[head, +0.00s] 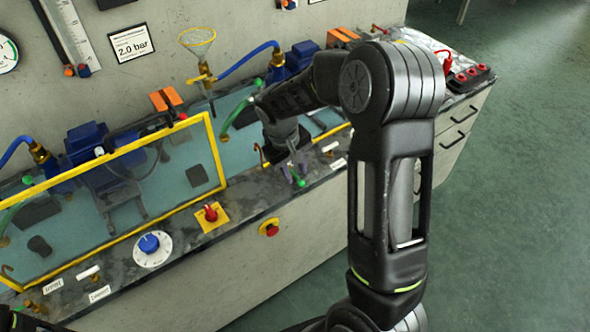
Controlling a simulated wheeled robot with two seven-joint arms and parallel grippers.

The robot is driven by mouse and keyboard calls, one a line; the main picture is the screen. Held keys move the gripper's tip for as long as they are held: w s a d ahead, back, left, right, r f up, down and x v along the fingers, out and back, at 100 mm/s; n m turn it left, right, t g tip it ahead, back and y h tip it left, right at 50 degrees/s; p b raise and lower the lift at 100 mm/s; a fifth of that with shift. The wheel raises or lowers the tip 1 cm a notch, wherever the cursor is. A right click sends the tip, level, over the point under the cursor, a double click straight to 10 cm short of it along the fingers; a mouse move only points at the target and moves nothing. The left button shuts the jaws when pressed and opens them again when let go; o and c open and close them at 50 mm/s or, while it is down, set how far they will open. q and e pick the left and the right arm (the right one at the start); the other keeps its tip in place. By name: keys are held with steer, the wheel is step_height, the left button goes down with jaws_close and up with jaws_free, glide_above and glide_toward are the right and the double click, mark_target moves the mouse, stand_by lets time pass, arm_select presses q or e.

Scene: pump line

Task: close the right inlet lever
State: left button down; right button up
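My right gripper (294,172) reaches down to the bench's front ledge, below my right forearm. Its two fingers look apart, with a small green lever handle (299,181) at their tips. I cannot tell whether they touch it. The gripper and wrist hide the lever's valve body. Small white labels (338,163) lie on the ledge to its right, too small to read. My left gripper is out of view; only a dark piece of my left arm shows at the bottom left corner.
A yellow-framed clear guard (222,160) stands left of the gripper. A green hose (236,112) runs behind. Open floor lies right.

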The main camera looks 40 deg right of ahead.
steer(key=shift+d+f, duration=0.1)
steer(key=shift+f, duration=0.2)
jaws_close()
stand_by(1.3)
